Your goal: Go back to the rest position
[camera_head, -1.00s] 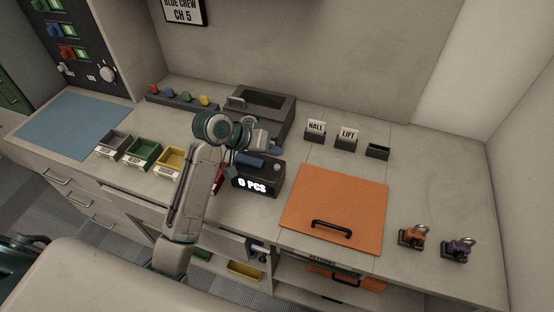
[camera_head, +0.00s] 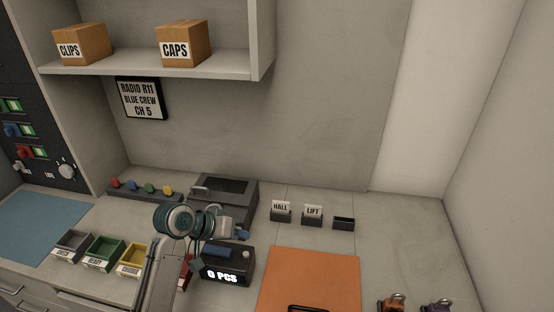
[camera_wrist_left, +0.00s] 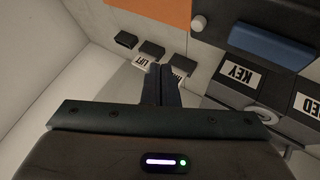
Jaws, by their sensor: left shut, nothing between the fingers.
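My left arm rises from the bottom of the head view, and its wrist is bent toward the right. My left gripper (camera_head: 240,235) is above the worktop, in front of the dark grey open-topped box (camera_head: 250,202) and behind the black counter reading "0 PCS" (camera_head: 222,277). In the left wrist view the two dark fingers (camera_wrist_left: 161,84) are together with nothing between them. The arm hides part of the counter's left side. My right gripper is in neither view.
An orange panel (camera_head: 310,280) lies right of the counter. Small holders labelled HALL (camera_head: 281,213) and LIFT (camera_head: 313,215) stand behind it. Grey, green and yellow bins (camera_head: 103,251) stand at left. A shelf (camera_head: 150,66) with two cardboard boxes hangs above.

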